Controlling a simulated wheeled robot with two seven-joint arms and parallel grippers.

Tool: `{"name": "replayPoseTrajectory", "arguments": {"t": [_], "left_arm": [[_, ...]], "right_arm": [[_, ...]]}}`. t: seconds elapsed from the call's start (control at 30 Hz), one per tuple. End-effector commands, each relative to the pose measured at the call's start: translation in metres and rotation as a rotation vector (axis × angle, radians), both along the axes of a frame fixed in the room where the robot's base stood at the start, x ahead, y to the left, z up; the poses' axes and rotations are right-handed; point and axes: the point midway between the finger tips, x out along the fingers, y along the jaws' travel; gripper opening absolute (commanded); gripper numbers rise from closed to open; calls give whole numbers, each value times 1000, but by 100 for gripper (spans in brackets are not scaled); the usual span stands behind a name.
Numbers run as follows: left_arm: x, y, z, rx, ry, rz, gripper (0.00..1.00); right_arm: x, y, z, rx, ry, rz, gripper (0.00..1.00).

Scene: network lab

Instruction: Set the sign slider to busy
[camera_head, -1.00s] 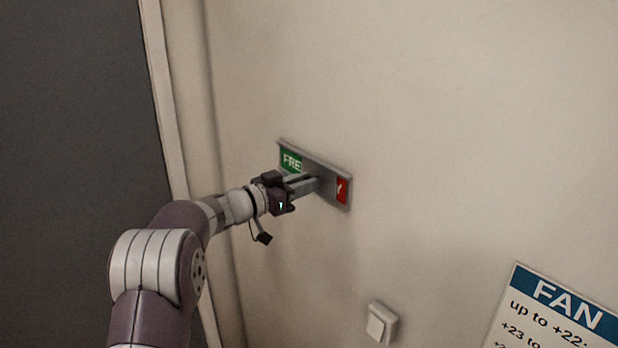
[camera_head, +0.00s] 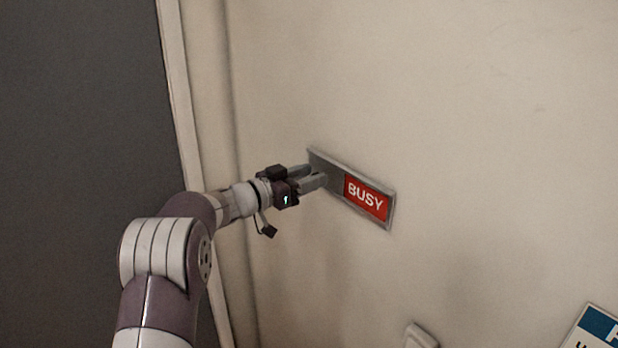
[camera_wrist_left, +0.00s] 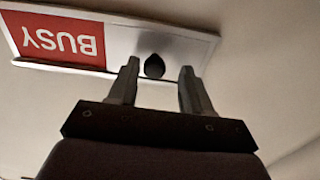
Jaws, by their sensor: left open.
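The sign (camera_head: 392,213) is a long narrow plate in a grey frame on the wall. Its red BUSY panel (camera_head: 366,199) is fully uncovered at the right, and the plain slider cover (camera_wrist_left: 122,42) lies over the other half, with no green showing. My left gripper (camera_head: 316,175) is at the sign's left part with its fingers apart. In the left wrist view the dark slider knob (camera_wrist_left: 154,66) stands between the two open fingertips, with visible gaps; the sign appears upside down there. My right gripper is not in view.
A white wall switch (camera_head: 421,337) is below the sign, cut by the bottom edge. A blue-and-white notice (camera_head: 597,328) is at the lower right. A door frame (camera_head: 180,95) and dark panel are at the left. The wall around the sign is otherwise clear.

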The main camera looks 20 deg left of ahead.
Motion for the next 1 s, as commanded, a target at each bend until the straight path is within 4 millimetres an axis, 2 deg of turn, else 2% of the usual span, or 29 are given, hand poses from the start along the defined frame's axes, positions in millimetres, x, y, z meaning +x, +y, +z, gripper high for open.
{"name": "replayPoseTrajectory", "arguments": {"t": [0.13, 0.23, 0.4, 0.63, 0.8, 1.0], "left_arm": [[-2, 1, -3, 0, 2, -1, 49], [-13, 11, -6, 0, 1, 1, 49], [-50, 41, -8, 1, 1, 4, 49], [-90, 73, -4, 1, -1, 4, 49], [-100, 80, -2, 0, 1, 2, 49], [-100, 80, -1, -2, 1, 0, 49]], "right_arm": [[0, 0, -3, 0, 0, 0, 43], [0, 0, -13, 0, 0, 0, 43], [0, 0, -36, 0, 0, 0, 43], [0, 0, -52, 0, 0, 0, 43], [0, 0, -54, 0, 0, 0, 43], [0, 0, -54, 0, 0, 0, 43]]}}
